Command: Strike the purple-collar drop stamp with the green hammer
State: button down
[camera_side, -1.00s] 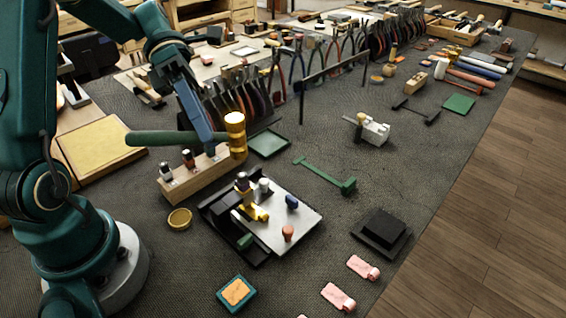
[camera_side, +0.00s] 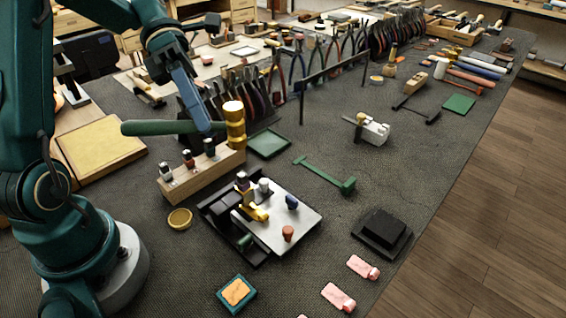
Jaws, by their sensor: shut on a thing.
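My gripper (camera_side: 203,130) is shut on the handle of the green hammer (camera_side: 160,127). The hammer has a brass head (camera_side: 234,125) at its right end and is held level in the air above the wooden block. An upright stamp with a dark, seemingly purple collar (camera_side: 242,181) stands in the black and pale press plate, below the hammer head and apart from it. I take this as the purple-collar drop stamp, but the collar colour is hard to make out. A yellow piece (camera_side: 256,213) is just in front of it.
A wooden block (camera_side: 200,175) holds three stamps behind the press plate (camera_side: 300,217). A brass dish (camera_side: 179,219) lies left of it. A flat green tool (camera_side: 325,174), a black block (camera_side: 382,232) and pink pieces (camera_side: 338,297) lie to the right. Pliers racks stand behind.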

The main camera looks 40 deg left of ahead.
jog(key=shift+f, duration=2.05)
jog(key=shift+r, duration=0.1)
notch_tip(320, 180, up, 4)
